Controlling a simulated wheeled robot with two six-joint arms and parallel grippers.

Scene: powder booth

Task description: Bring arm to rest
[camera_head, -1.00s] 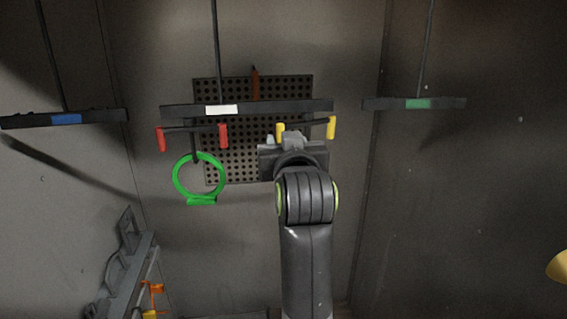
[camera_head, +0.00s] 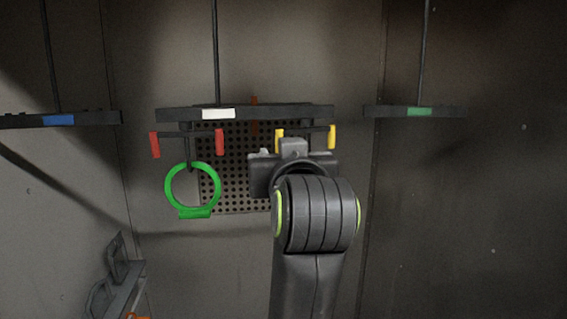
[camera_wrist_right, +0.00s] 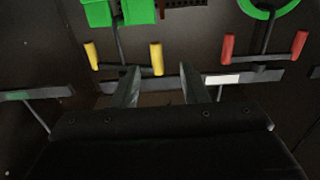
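My right arm rises from the bottom of the head view, and its gripper body (camera_head: 292,165) is in front of the pegboard, with its fingers hidden there. In the right wrist view the right gripper's two fingers (camera_wrist_right: 158,76) stand apart with nothing held between them. A hanger with two yellow grips (camera_wrist_right: 156,58) is just beyond the fingertips; it also shows in the head view (camera_head: 332,137). A hanger with red grips (camera_head: 219,142) and a green ring (camera_head: 168,188) hang to the left of the gripper. My left gripper is not in view.
A dark bar with a white label (camera_head: 218,114) hangs above the gripper. Bars with blue (camera_head: 58,119) and green (camera_head: 419,112) labels hang at either side. A perforated board (camera_head: 235,185) is behind. A grey rack (camera_head: 122,280) stands at lower left. A green block (camera_wrist_right: 138,11) hangs near the yellow grips.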

